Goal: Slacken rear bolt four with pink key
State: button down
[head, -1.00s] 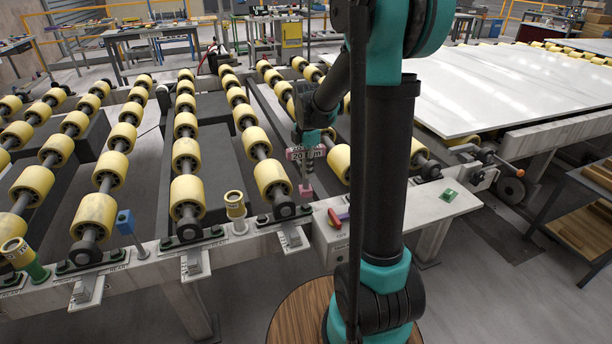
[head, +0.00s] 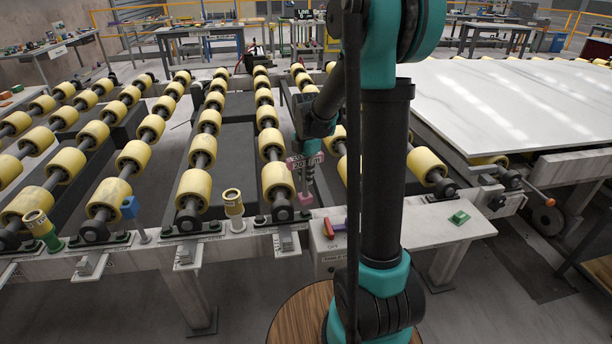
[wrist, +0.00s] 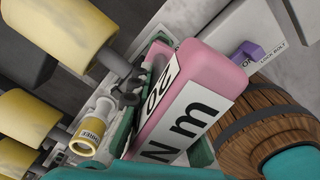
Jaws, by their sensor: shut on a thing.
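The pink key (head: 305,198) is a pink tool with a white "20 Nm" label. Small dark green bolted brackets (head: 262,222) line the front rail at the roller ends. I cannot tell which bolt is rear four, nor whether the key touches one; the key's body hides that spot.
A white slab (head: 510,105) lies at the right.

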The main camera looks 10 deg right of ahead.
aim_at(306, 195)
jog(key=shift+f, duration=2.45)
jog(key=m, duration=0.4)
jog(key=shift+s+m, duration=0.1)
jog(key=shift+m, duration=0.3)
jog(key=m, duration=0.8)
jog(key=shift+s, duration=0.1)
jog(key=m, duration=0.5)
jog(key=shift+a, duration=0.1)
jog(key=shift+f, duration=0.8)
